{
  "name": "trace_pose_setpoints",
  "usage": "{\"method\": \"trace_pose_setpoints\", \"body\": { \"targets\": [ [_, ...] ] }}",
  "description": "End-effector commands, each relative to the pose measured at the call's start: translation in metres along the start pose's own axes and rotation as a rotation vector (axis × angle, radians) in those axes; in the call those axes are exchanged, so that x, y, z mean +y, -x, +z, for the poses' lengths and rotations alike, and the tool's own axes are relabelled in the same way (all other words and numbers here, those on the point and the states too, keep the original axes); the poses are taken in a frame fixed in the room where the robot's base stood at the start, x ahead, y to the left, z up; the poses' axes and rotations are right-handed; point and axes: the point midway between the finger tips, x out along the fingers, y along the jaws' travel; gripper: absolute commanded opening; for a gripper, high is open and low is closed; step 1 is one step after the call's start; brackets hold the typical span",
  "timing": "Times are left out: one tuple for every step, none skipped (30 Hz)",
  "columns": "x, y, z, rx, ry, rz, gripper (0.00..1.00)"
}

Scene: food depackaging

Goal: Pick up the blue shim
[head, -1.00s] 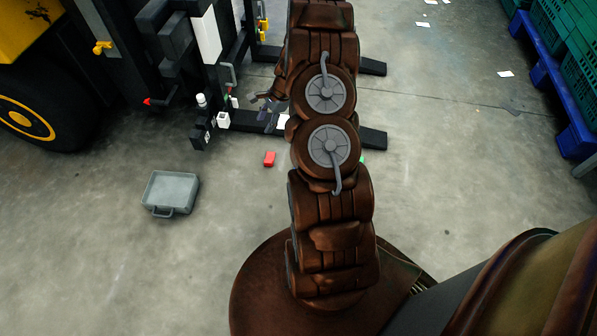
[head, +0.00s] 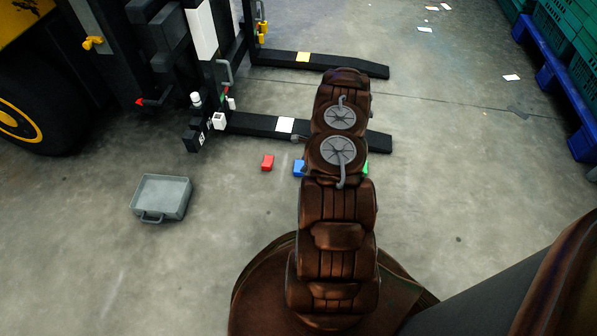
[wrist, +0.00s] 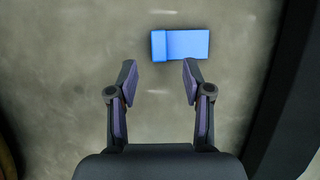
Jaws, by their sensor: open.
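The blue shim (wrist: 183,44) lies on the concrete floor, near the top of the wrist view. In the head view its left end (head: 299,168) shows just left of my arm, which hides the rest. My gripper (wrist: 158,75) is open and empty in the wrist view. Its fingertips point toward the shim, with the right fingertip close to the shim's lower edge in the picture. The shim is not between the fingers. My gripper is hidden behind my arm in the head view.
A red block (head: 267,162) lies left of the shim, and a green block (head: 365,168) shows right of my arm. Dark forklift forks (head: 262,124) lie beyond, one with a white patch (head: 285,125). A grey case (head: 161,198) stands at left. Floor around is otherwise clear.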

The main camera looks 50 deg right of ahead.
Motion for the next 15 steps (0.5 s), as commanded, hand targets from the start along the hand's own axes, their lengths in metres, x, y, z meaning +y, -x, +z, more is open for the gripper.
{"method": "trace_pose_setpoints", "body": {
  "targets": [
    [0.0, -0.005, -0.001, 0.0, 0.001, 0.001, 0.5],
    [0.0, -0.006, 0.0, 0.0, 0.001, 0.001, 0.5],
    [0.0, -0.008, 0.0, 0.0, 0.002, 0.001, 0.5],
    [0.0, -0.009, 0.0, 0.0, 0.002, 0.001, 0.5],
    [0.0, -0.011, 0.0, 0.0, 0.002, 0.001, 0.5],
    [0.001, -0.015, 0.0, 0.0, 0.002, 0.001, 0.5],
    [0.001, -0.018, 0.0, -0.001, 0.001, 0.001, 0.5],
    [0.001, -0.022, 0.0, -0.001, 0.0, 0.001, 0.5],
    [0.001, -0.027, 0.001, -0.001, 0.001, 0.001, 0.5],
    [0.001, -0.031, 0.001, -0.001, 0.002, 0.002, 0.5],
    [0.002, -0.035, 0.002, -0.001, 0.003, 0.002, 0.5],
    [0.002, -0.04, 0.002, -0.001, 0.001, 0.002, 0.5],
    [0.002, -0.044, 0.002, -0.001, 0.0, 0.001, 0.5],
    [0.002, -0.048, 0.002, -0.001, 0.001, 0.001, 0.5],
    [0.002, -0.052, 0.003, -0.001, 0.002, 0.002, 0.5]
  ]
}}
